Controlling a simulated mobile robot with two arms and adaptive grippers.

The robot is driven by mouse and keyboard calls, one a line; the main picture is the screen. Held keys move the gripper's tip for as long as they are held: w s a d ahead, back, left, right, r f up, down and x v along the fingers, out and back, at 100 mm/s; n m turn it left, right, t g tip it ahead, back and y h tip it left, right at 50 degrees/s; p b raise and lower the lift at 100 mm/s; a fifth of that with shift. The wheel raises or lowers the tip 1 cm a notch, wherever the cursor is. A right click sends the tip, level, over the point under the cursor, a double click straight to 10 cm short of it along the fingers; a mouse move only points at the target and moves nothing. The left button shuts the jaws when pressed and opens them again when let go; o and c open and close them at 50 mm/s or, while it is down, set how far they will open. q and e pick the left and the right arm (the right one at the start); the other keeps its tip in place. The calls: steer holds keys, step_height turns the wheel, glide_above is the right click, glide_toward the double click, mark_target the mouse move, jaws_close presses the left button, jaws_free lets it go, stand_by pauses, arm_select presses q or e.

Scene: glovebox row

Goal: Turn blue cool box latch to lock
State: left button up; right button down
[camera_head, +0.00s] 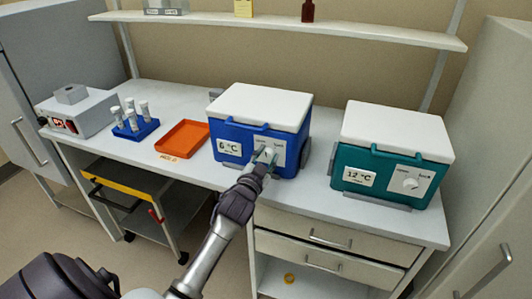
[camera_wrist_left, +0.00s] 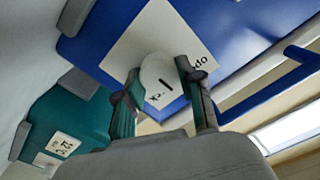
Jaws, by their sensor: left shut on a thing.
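The blue cool box (camera_head: 231,137) stands closed on the bench, with a white lid and a "6 °C" label on its front. Its latch is a round white knob (camera_wrist_left: 158,72) with a dark line, on a white plate (camera_wrist_left: 128,45) with printed words partly hidden by my fingers. My left gripper (camera_head: 265,157) is at the front of this box. In the left wrist view its two fingers sit on either side of the knob, shut on it. In the head view the gripper hides most of the knob. My right gripper is in neither view.
A teal cool box (camera_head: 350,158) with a "12 °C" label and its own white knob (camera_head: 410,184) stands to the right. An orange tray (camera_head: 183,138), a blue tube rack (camera_head: 136,130) and a grey device (camera_head: 78,112) are to the left. Drawers (camera_head: 320,237) lie below the bench edge.

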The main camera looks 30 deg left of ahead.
arm_select(q)
steer(key=m+p, duration=0.1)
steer(key=m, duration=0.3)
steer(key=shift+m, duration=0.3)
steer(key=shift+d+f+m+p, duration=0.1)
steer(key=shift+m+p, duration=0.3)
steer(key=shift+m, duration=1.9)
steer(key=o, duration=1.1)
steer(key=shift+o, duration=0.2)
steer(key=v, duration=1.2)
steer(key=shift+f, duration=0.2)
